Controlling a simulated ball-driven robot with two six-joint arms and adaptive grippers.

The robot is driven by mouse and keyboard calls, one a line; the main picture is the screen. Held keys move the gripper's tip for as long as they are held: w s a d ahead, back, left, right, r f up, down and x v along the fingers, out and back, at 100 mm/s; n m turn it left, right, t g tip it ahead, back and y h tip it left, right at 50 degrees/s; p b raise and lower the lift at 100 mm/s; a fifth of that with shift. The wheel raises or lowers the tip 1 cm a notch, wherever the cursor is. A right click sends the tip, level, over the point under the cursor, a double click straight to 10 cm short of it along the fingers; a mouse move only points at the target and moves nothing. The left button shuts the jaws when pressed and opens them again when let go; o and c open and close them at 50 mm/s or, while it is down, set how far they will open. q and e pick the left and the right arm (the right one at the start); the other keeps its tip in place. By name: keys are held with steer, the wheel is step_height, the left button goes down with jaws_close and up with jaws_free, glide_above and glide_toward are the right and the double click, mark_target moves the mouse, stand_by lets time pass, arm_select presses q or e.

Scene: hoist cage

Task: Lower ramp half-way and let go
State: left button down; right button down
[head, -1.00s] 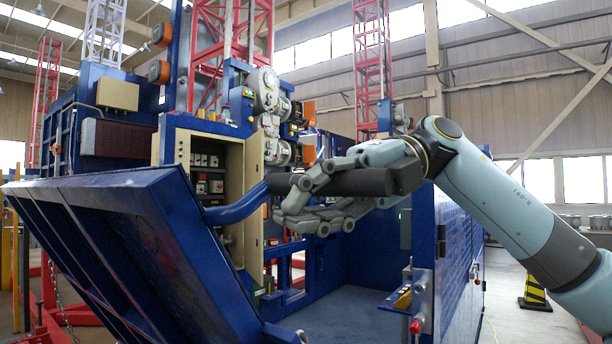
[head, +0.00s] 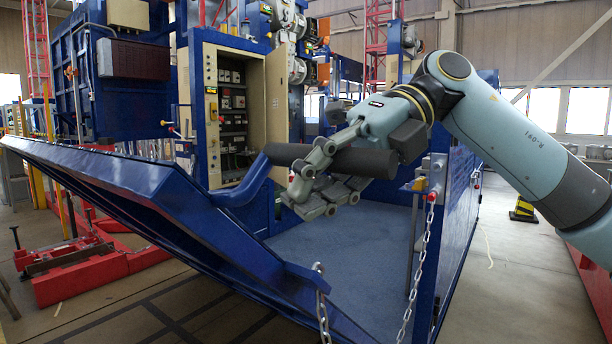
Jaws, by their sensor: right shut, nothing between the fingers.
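The blue ramp (head: 150,190) is tilted partway down, slanting outward to the left from the cage's open side. A blue curved handle bar (head: 245,185) rises from its edge and ends in a dark cylindrical grip (head: 362,163). My right gripper (head: 312,190) is at this grip, its fingers overlapping it in the view. The fingers are shut with nothing held between them; whether they touch the grip cannot be told. My left gripper is not in view.
The cage floor (head: 350,240) is clear. Chains hang at the ramp's near corner (head: 322,305) and the right cage post (head: 418,270). An open electrical cabinet (head: 232,110) stands behind the handle. Red steel beams (head: 90,270) lie on the floor at left.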

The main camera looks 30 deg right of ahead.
mark_target(362, 149)
steer(key=shift+a+f, duration=0.1)
steer(key=shift+f, duration=0.05)
steer(key=c, duration=1.2)
jaws_free()
steer(key=shift+o, duration=0.8)
steer(key=shift+v, duration=3.8)
